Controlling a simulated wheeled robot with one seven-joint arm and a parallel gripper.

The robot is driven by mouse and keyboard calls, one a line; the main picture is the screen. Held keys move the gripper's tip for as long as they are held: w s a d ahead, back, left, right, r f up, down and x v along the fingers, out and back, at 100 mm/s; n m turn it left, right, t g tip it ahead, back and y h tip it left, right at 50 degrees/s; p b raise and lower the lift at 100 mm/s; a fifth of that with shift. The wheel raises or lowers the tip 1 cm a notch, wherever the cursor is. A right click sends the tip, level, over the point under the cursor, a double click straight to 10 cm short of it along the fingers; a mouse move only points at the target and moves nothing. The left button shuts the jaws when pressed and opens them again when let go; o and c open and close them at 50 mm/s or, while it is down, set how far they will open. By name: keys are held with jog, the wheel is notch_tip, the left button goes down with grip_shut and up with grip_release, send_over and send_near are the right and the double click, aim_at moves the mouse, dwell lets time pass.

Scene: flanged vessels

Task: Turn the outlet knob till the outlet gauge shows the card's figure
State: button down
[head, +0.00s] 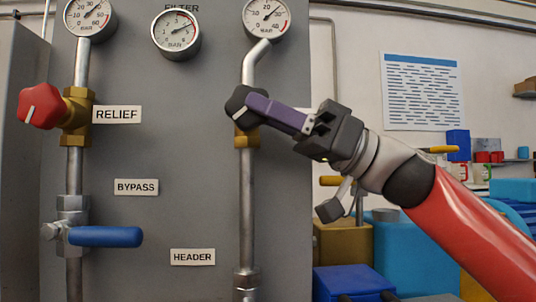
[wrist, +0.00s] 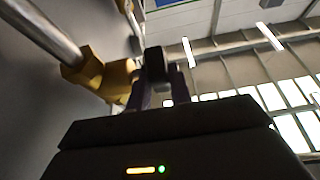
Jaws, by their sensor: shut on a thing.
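A black knob (head: 236,101) sits on a brass valve (head: 246,137) on the right pipe. My gripper (head: 254,107) reaches in from the right with purple fingers shut on this knob. In the wrist view the black knob (wrist: 155,63) stands between the fingertips (wrist: 160,80), beside the brass valve body (wrist: 84,72). Above that pipe is a gauge (head: 267,15) in BAR, its needle pointing up and right, roughly between 20 and 30. Its top is cut off by the frame. The knob's name label is mostly hidden behind my gripper. I cannot make out a card with a figure.
A red knob (head: 41,106) marked RELIEF and a blue lever (head: 105,237) are on the left pipe. A left gauge (head: 90,16) and a FILTER gauge (head: 177,34) are above. A printed sheet (head: 421,92) hangs on the back wall. Blue boxes stand behind my arm.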

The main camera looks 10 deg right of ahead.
jog(key=shift+f+y+b, duration=0.55)
jog(key=shift+y+b, duration=0.15)
jog(key=shift+b, duration=0.4)
jog(key=shift+a+r+y+b, duration=0.1)
jog(key=shift+r+y+b, duration=0.05)
jog(key=shift+y+b, duration=0.65)
jog(key=shift+r, duration=0.1)
jog(key=c, duration=1.5)
grip_release()
jog(key=shift+c, duration=0.2)
jog(key=v, duration=0.8)
